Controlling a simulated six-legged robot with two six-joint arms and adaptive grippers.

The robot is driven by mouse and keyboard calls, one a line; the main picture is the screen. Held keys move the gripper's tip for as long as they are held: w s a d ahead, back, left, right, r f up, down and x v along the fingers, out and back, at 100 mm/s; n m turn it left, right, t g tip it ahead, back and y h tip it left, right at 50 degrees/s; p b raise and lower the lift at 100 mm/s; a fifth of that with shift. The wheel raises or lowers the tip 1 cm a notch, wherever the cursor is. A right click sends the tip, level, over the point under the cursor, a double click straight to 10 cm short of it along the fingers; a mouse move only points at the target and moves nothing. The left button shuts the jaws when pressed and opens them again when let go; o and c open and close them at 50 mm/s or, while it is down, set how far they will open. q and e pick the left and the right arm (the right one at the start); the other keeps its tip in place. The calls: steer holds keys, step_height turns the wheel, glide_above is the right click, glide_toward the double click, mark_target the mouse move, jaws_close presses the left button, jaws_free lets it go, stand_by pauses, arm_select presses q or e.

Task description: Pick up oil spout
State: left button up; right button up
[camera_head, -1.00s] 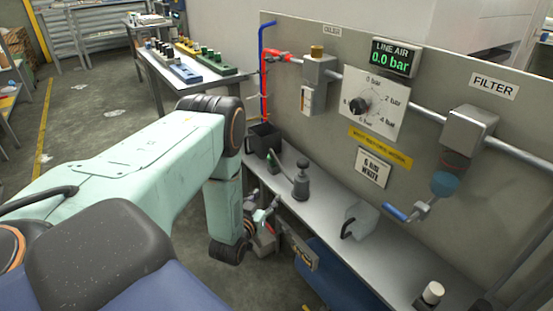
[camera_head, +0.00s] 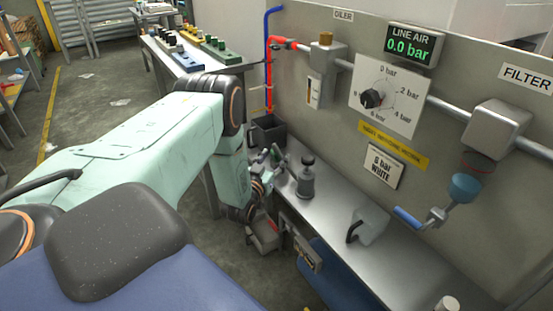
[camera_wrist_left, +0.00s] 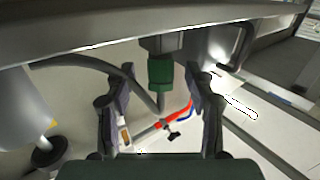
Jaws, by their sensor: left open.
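The oil spout, with a green collar (camera_wrist_left: 160,73) and a thin metal tube, shows between the two fingers of my left gripper (camera_wrist_left: 160,100) in the left wrist view. The fingers are apart, one on each side, and I see no clear contact. In the head view the left gripper (camera_head: 266,165) is at the bench's left end, and the small green part (camera_head: 275,153) is partly hidden there. A grey can with a dark knob (camera_head: 307,178) stands just right of it; it also shows in the left wrist view (camera_wrist_left: 28,105). My right gripper is not in view.
A dark open container (camera_head: 268,131) stands behind the gripper by the wall. A clear jug (camera_head: 372,226) with a black handle is farther right on the bench (camera_head: 335,222). Red pipe (camera_head: 269,75) and the oiler unit (camera_head: 326,72) are on the panel above.

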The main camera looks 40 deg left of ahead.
arm_select(q)
steer(key=shift+f+b+x, duration=0.25)
steer(key=shift+b+x, duration=0.05)
steer(key=shift+x, duration=0.9)
steer(key=shift+s+r, duration=0.1)
steer(key=shift+r, duration=0.05)
jaws_close()
